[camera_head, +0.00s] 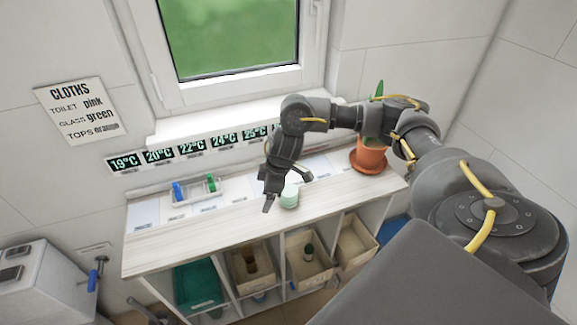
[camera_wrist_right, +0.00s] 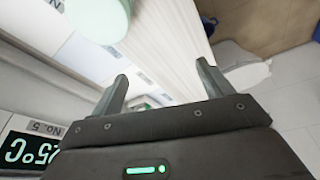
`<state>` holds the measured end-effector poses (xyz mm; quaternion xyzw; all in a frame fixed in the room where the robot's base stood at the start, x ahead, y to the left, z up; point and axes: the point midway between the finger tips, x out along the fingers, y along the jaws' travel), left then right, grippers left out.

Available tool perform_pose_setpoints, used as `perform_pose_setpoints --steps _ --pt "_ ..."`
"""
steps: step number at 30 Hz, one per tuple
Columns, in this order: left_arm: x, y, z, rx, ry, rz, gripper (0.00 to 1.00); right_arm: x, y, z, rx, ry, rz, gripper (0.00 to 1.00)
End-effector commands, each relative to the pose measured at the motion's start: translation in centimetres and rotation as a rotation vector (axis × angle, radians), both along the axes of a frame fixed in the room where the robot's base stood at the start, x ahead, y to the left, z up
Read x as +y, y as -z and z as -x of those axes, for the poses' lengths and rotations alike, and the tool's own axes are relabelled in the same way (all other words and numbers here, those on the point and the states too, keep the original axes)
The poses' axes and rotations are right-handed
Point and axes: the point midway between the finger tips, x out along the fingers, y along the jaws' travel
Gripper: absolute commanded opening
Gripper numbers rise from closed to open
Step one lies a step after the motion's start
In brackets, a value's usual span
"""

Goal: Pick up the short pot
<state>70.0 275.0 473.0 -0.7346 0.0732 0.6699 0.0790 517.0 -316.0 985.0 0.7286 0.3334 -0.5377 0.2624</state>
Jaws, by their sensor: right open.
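The short pot is a small pale green jar (camera_head: 289,197) standing upright on the light wooden shelf top, near its front edge. In the right wrist view the pot (camera_wrist_right: 98,14) is cut off by the top edge, left of the fingers. My right gripper (camera_head: 286,189) is open, with its fingers beside the pot in the head view. In the right wrist view the space between the fingertips (camera_wrist_right: 163,75) is empty, and the pot lies beyond them. I cannot tell whether a finger touches it. My left gripper is not seen.
A terracotta plant pot (camera_head: 370,154) stands at the right end of the shelf top (camera_head: 165,248). A small white tray (camera_head: 197,192) with blue and green items is at the left. Bins fill the cubbies below. A window sill (camera_head: 225,123) rises behind.

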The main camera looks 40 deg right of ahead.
Motion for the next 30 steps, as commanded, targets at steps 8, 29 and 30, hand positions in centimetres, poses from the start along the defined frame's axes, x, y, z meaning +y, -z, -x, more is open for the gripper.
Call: perform_pose_setpoints --steps 8,29,30 --pt "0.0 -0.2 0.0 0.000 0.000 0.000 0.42 -8.0 -3.9 1.2 0.132 0.218 0.095 0.79" --pt "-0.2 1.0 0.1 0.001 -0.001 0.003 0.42 -7.9 1.5 0.8 0.139 0.231 0.098 0.79" --pt "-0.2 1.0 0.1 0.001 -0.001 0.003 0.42 -7.9 1.5 0.8 0.139 0.231 0.097 0.79"
